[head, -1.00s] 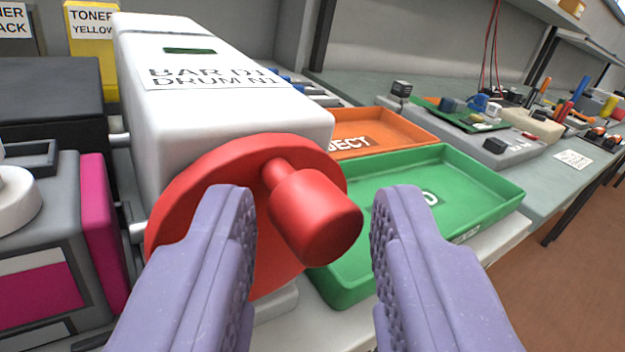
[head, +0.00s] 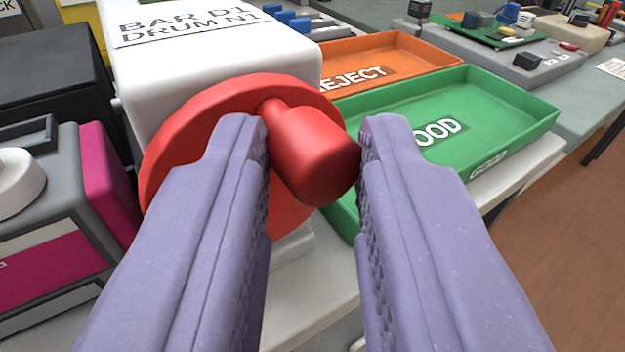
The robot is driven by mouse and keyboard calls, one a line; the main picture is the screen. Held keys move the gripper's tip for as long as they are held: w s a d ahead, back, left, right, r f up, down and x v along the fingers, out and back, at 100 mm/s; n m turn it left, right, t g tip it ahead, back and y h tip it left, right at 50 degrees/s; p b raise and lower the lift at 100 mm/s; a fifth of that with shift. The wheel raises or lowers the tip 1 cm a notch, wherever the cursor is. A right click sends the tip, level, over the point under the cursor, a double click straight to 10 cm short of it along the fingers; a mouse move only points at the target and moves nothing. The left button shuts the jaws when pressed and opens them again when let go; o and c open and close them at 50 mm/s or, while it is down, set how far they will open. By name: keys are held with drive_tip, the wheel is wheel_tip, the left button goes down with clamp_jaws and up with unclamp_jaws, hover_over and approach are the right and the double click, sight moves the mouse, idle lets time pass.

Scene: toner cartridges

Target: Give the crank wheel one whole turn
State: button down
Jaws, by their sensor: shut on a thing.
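The red crank wheel (head: 200,130) is a round disc on the near end of a white labelled box (head: 210,55). Its red knob handle (head: 312,155) sticks out toward me from the upper right part of the disc. My gripper (head: 312,145) has its two purple fingers on either side of the knob, shut on it near the fingertips. The fingers hide the lower part of the wheel.
A green tray marked GOOD (head: 510,100) and an orange tray marked REJECT (head: 400,50) lie to the right. A grey and magenta cartridge (head: 105,180) and a black box (head: 45,85) stand close on the left. Electronic parts lie on the bench behind.

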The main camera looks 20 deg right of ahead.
sight(294, 226)
drive_tip(key=m+p, duration=0.1)
drive_tip(key=d+m+g+p, duration=0.1)
drive_tip(key=m+g+y+p, duration=0.1)
drive_tip(key=p, duration=0.1)
drive_tip(key=shift+w+d+r, duration=0.25)
drive_tip(key=shift+r, duration=0.05)
drive_tip(key=d+f+m+g+y+p, duration=0.1)
drive_tip(key=m+y+p, duration=0.1)
drive_tip(key=m+y, duration=0.1)
drive_tip(key=d+f+m+g+y+p, duration=0.1)
drive_tip(key=f+m+g+y+p, duration=0.1)
drive_tip(key=m+y+p, duration=0.1)
drive_tip(key=w+d+f+m+g+y+p, duration=0.1)
drive_tip(key=m+g+y+p, duration=0.1)
drive_tip(key=m+y+p, duration=0.1)
drive_tip(key=shift+f+m+y, duration=0.3)
drive_tip(key=shift+f+y, duration=0.1)
drive_tip(key=shift+y, duration=0.1)
drive_tip(key=shift+a+f+m+y, duration=0.15)
drive_tip(key=shift+f+m+y, duration=0.15)
drive_tip(key=shift+m+y, duration=0.35)
drive_tip(key=c, duration=1.2)
unclamp_jaws()
